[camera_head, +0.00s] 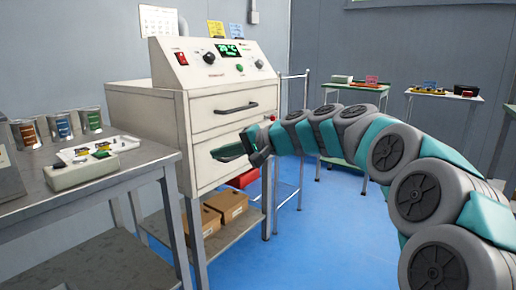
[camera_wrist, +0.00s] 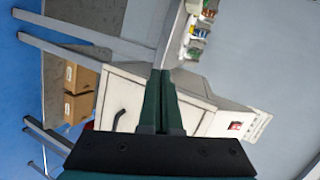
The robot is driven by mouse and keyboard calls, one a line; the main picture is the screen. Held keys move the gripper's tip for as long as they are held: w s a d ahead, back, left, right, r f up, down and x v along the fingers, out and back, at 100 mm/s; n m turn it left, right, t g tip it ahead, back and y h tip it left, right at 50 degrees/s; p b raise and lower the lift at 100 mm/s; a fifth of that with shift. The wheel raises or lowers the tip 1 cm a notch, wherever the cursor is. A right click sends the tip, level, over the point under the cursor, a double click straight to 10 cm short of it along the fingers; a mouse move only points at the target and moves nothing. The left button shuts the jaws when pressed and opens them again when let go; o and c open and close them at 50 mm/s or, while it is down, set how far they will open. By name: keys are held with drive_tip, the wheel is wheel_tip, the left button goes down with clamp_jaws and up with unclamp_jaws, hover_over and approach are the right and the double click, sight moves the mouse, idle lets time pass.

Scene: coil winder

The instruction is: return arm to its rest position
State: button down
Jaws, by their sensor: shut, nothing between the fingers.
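My arm, grey and teal, reaches in from the right side of the head view. It ends at my gripper (camera_head: 226,154), in front of the lower drawer of the white cabinet (camera_head: 222,125). In the wrist view my gripper (camera_wrist: 158,74) points up the picture, its two dark green fingers together with nothing between them. The cabinet's front, with a dark handle (camera_wrist: 118,118), shows behind the fingers. I cannot tell whether the fingers touch the drawer front. The upper drawer (camera_head: 235,105) looks closed.
A grey table (camera_head: 90,190) stands at the left with several cans and a small device (camera_head: 82,172). Cardboard boxes (camera_head: 226,203) lie on the shelf under the cabinet. Two tables with small items stand at the back. Blue floor (camera_head: 325,230) is open in the middle.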

drive_tip(key=s+d+f+n+g+h+p, duration=0.1)
drive_tip(key=s+d+f+h, duration=0.1)
drive_tip(key=s+f, duration=0.35)
drive_tip(key=s+d+f+n+g+h, duration=0.1)
drive_tip(key=s+d+f+g+h, duration=0.1)
drive_tip(key=s, duration=0.7)
drive_tip(key=s+d+f+n+g+h+p, duration=0.1)
drive_tip(key=s+d+f+h, duration=0.1)
drive_tip(key=s+f, duration=0.35)
drive_tip(key=s+d+f+g+h, duration=0.1)
drive_tip(key=s+d+f+h, duration=0.2)
drive_tip(key=s+d, duration=0.6)
drive_tip(key=s+d+f+g+h+p, duration=0.1)
drive_tip(key=s+d+f+h, duration=0.3)
drive_tip(key=s+d, duration=0.5)
drive_tip(key=s+f+g, duration=0.1)
drive_tip(key=s+f, duration=0.1)
drive_tip(key=s, duration=0.5)
drive_tip(key=shift+d+f+p, duration=0.3)
drive_tip(key=shift+d+f, duration=0.05)
drive_tip(key=shift+d, duration=0.05)
drive_tip(key=shift+w, duration=0.1)
